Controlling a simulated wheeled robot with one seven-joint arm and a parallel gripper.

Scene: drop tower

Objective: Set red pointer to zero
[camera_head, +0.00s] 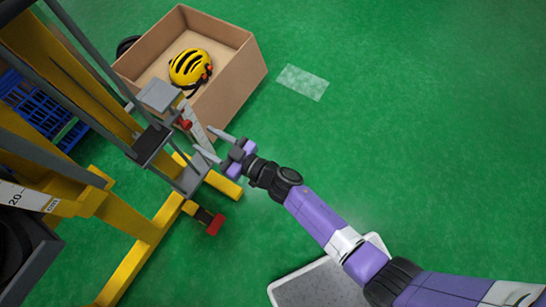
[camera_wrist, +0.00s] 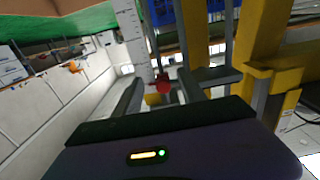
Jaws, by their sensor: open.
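The small red pointer (camera_head: 184,124) sits beside a white graduated scale strip (camera_head: 194,125) on the yellow and grey tower (camera_head: 150,235). In the wrist view the red pointer (camera_wrist: 162,84) shows as a red knob in front of the tower, and the white strip (camera_wrist: 134,38) rises behind it. My gripper (camera_head: 203,139) is open and just to the lower right of the pointer in the head view. In the wrist view the fingers (camera_wrist: 161,92) lie on both sides of the knob. Contact cannot be told. The scale's numbers are too small to read.
A cardboard box (camera_head: 235,85) holding a yellow helmet (camera_head: 190,67) stands behind the tower. A blue crate (camera_head: 40,110) is at the left. A red pedal (camera_head: 215,224) sticks out low on the tower.

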